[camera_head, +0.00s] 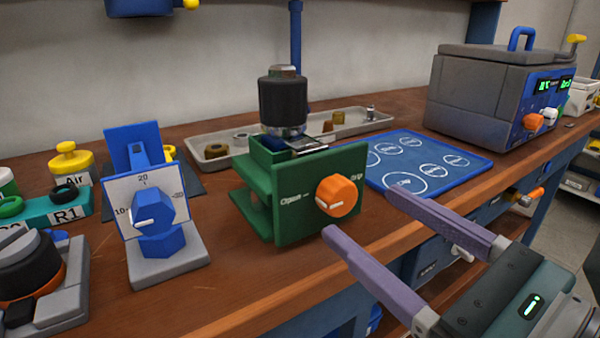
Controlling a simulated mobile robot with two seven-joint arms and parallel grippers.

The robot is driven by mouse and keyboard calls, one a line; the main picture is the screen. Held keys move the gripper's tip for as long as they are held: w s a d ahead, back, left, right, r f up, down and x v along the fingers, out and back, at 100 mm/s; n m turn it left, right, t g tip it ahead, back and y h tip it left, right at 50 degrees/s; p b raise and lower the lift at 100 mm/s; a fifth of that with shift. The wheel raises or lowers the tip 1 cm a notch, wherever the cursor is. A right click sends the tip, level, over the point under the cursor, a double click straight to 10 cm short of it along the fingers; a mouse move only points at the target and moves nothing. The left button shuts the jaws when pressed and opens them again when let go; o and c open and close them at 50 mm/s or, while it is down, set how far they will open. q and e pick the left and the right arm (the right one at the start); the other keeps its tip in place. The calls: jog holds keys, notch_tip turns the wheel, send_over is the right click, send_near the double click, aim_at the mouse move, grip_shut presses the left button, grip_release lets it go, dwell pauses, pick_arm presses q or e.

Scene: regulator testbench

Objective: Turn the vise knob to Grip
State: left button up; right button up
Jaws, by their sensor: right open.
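The green vise (258,195) stands on the wooden bench in the middle of the head view. Its orange knob (338,195) is on the front plate, with "Open" lettered to its left and a "Grip" label to its upper right. The knob's white pointer mark lies toward the lower left, on the Open side. A black cylindrical regulator (283,102) with a metal base sits upright at the top of the vise. My right gripper (362,212) is open and empty, its two purple fingers in front of and right of the knob, apart from it. My left gripper is out of view.
A blue dial gauge (150,205) on a grey base stands left of the vise. A blue mat (455,154) with labelled circles lies at right. A metal tray (214,163) with small parts is behind. A grey machine (480,100) stands at back right. The bench's front edge runs below the vise.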

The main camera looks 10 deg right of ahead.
aim_at(345, 199)
jog(key=shift+p+x, duration=0.3)
jog(key=shift+x, duration=1.5)
grip_shut()
